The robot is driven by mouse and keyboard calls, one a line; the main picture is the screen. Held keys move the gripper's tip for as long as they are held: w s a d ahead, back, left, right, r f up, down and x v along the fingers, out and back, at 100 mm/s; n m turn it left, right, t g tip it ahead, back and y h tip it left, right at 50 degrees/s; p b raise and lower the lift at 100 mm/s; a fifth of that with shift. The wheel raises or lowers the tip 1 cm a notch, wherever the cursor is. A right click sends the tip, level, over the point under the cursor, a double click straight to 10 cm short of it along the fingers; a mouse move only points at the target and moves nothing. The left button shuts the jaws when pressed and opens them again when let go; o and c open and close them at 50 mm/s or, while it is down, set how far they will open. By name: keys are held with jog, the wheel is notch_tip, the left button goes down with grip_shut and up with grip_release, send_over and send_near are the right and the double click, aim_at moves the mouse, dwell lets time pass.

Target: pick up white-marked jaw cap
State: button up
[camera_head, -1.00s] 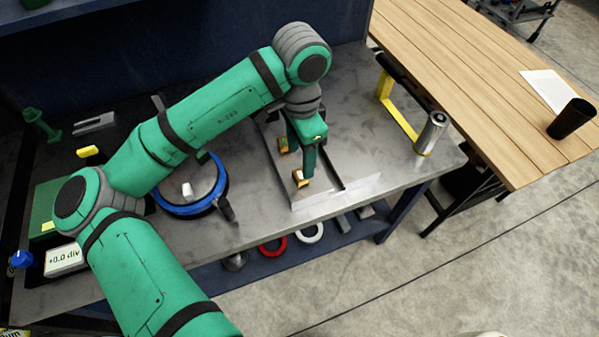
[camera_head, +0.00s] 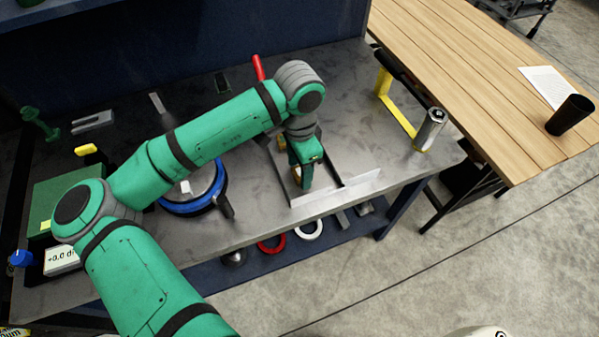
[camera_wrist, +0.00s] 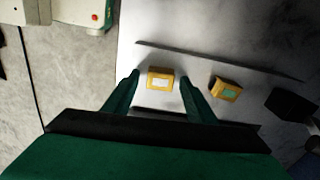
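The white-marked jaw cap (camera_wrist: 160,79) is a small yellow block with a white patch on top. In the wrist view it sits between the two fingers of my gripper (camera_wrist: 159,75), with a gap visible on each side. A second yellow jaw cap with a green mark (camera_wrist: 225,90) stands to the right, outside the fingers. In the head view my gripper (camera_head: 304,180) is low over the grey metal tray (camera_head: 350,191) and hides most of the nearer cap. My gripper is open and holds nothing.
A blue-rimmed round positioner (camera_head: 190,207) stands left of my gripper. A yellow bracket (camera_head: 393,110) and a metal cylinder (camera_head: 430,130) stand to the right on the bench. A dark block (camera_wrist: 290,104) lies right of the caps. A thin raised edge (camera_wrist: 220,60) runs behind them.

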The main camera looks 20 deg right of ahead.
jog(key=c, duration=1)
jog(key=shift+o, duration=0.2)
jog(key=shift+r, duration=0.1)
jog(key=shift+r, duration=0.55)
jog(key=s+a+r, duration=0.1)
jog(key=s+r, duration=1)
jog(key=s, duration=0.3)
jog(key=shift+a+r, duration=0.2)
jog(key=shift+r, duration=0.15)
